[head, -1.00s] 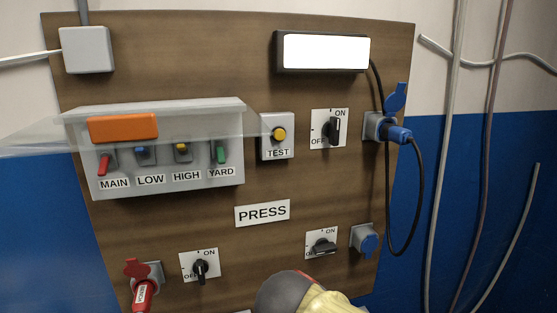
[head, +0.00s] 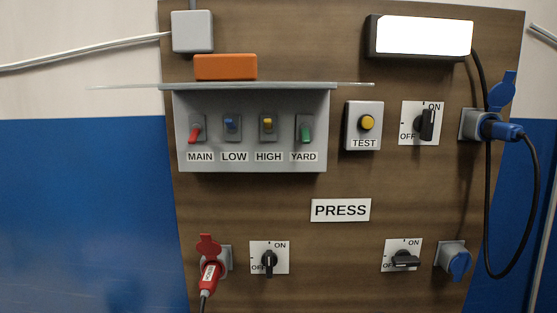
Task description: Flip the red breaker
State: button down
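The red breaker (head: 195,131) is the leftmost switch in a grey box (head: 250,165) on the wooden panel, above the label MAIN. Its red lever points down and a little left. A clear flat cover (head: 350,84) shows nearly edge-on along the box's top and sticks out past both sides. An orange block (head: 225,67) shows just above that cover. The front of the switches is in plain sight. My gripper is not in view.
Blue (head: 232,125), yellow (head: 268,124) and green (head: 304,132) switches sit right of the red one. A TEST button (head: 367,123) is beside the box. A blue plug with a black cable (head: 500,130) is at right. Below are rotary switches and a red plug (head: 208,275).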

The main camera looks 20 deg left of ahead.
aim_at(194, 135)
jog(key=u, duration=0.95)
